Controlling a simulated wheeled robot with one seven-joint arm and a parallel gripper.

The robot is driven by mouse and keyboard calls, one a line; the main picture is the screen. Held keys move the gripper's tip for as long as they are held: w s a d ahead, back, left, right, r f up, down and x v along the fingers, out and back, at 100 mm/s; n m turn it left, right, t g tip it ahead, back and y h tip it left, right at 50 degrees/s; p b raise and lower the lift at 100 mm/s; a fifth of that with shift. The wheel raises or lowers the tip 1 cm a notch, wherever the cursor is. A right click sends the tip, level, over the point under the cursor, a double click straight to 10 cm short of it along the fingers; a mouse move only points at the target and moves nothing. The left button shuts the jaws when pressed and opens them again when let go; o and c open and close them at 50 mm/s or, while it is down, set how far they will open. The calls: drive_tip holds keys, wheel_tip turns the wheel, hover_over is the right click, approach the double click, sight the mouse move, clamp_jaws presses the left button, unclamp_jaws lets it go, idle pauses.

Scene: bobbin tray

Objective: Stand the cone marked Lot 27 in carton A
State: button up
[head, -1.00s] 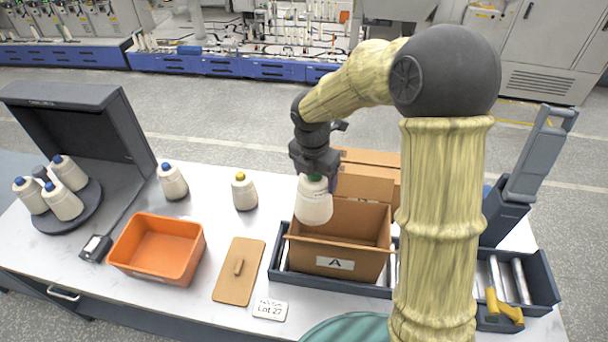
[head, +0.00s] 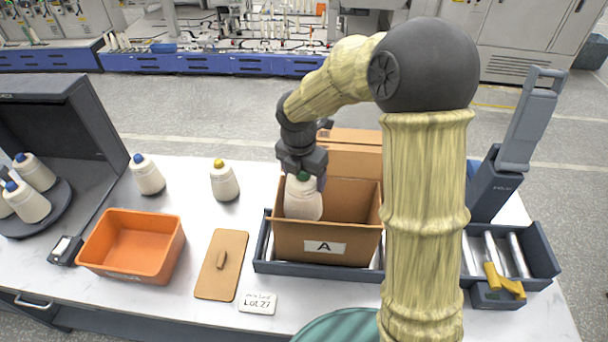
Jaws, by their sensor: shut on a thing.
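My gripper (head: 302,178) is shut on a white cone with a green tip (head: 303,199). The cone hangs upright at the left side of carton A (head: 290,243), its lower part level with the carton's opening. It appears to be partly inside, but its base is in view and I cannot tell how deep it is. Carton A is an open brown box with a white label "A", standing on a dark roller tray (head: 320,270). A card reading "Lot 27" (head: 258,303) lies on the table in front. No lot mark is readable on the held cone.
A yellow-tipped cone (head: 224,182) and a blue-tipped cone (head: 147,175) stand left of the carton. Several blue-tipped cones stand on a round turntable (head: 60,205). An orange bin (head: 130,268) and a brown board with a handle (head: 212,280) lie nearer. More cartons (head: 350,160) stand behind.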

wheel_tip(320, 180, down, 3)
drive_tip(key=shift+r+b, duration=0.1)
drive_tip(key=shift+b, duration=1.1)
wheel_tip(320, 180, down, 11)
drive_tip(key=b, duration=0.6)
drive_tip(key=o, duration=1.6)
